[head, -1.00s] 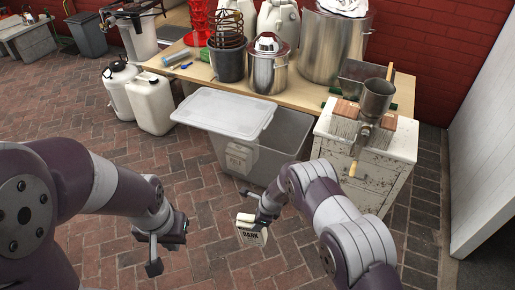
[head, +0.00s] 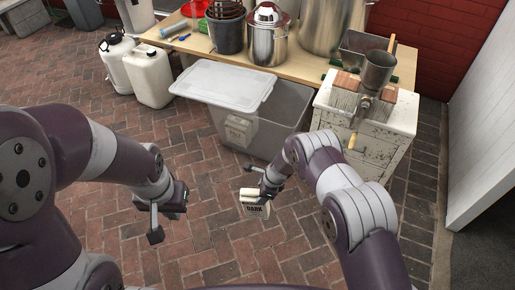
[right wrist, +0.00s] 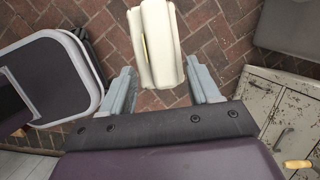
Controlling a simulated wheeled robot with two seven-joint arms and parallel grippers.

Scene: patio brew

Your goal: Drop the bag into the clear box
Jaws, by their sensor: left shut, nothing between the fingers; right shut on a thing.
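A cream bag with a "DARK" label (head: 255,203) hangs in my right gripper (head: 268,190), above the brick paving and in front of the box. In the right wrist view the cream bag (right wrist: 155,45) sits between the fingers of my right gripper (right wrist: 163,88). The clear box (head: 285,135) stands on the paving before the table, and another pale bag (head: 240,128) shows through its wall. Its whitish lid (head: 222,82) lies askew over the left part, leaving the right part open. My left gripper (head: 155,232) is shut and empty at left, over the paving.
A weathered white cabinet (head: 360,130) with a grain mill (head: 372,80) stands right of the box. A wooden table (head: 300,82) with pots stands behind. White jugs (head: 150,75) stand left of the box. The paving in front is clear.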

